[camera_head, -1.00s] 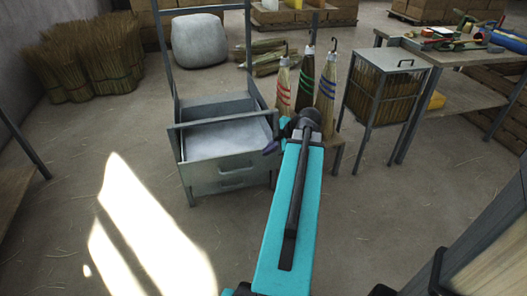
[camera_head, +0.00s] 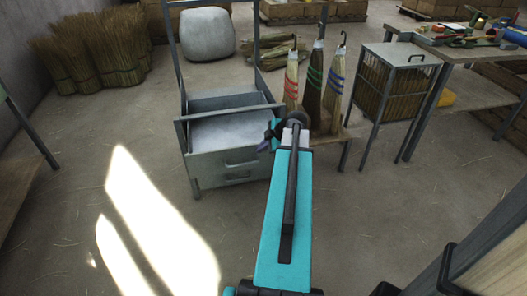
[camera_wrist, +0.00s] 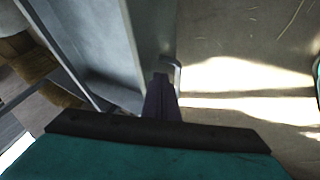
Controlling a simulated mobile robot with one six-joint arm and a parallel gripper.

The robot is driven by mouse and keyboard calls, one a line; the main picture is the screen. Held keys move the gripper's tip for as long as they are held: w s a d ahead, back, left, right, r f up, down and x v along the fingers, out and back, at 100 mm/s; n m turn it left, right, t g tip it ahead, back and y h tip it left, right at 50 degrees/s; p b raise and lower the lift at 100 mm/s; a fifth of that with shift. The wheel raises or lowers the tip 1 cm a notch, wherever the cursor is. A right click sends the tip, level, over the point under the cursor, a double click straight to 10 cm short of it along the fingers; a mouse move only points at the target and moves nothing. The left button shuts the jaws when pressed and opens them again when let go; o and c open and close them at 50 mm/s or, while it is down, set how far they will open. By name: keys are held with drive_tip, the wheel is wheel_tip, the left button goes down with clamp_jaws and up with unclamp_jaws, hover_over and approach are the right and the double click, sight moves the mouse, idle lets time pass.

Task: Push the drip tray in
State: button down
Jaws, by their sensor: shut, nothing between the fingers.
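The grey metal drip tray (camera_head: 224,166) is in a tall metal frame at centre left in the head view. My gripper (camera_head: 265,146) is shut and empty at the right part of that front. In the wrist view, the dark purple fingers (camera_wrist: 160,101) are together beside the front panel's edge (camera_wrist: 149,35), close to a small handle (camera_wrist: 173,72). I cannot tell if they touch the panel. My teal arm hides part of the frame's right side.
Several bound brooms (camera_head: 314,88) stand on a low wooden stand just right of the frame. A wire cage (camera_head: 386,95) and a workbench (camera_head: 462,52) are farther right. A pale sack (camera_head: 207,36) lies behind. The floor in front is clear, with a sunlit patch.

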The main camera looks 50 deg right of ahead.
drive_tip(key=shift+w+d, duration=0.55)
drive_tip(key=shift+w, duration=0.1)
drive_tip(key=w+d+b, duration=0.2)
drive_tip(key=w+d, duration=1.3)
drive_tip(key=w, duration=0.3)
drive_tip(key=shift+d+r, duration=0.15)
drive_tip(key=shift+d, duration=0.05)
drive_tip(key=shift+w, duration=0.1)
idle(0.5)
drive_tip(key=shift+a, duration=0.15)
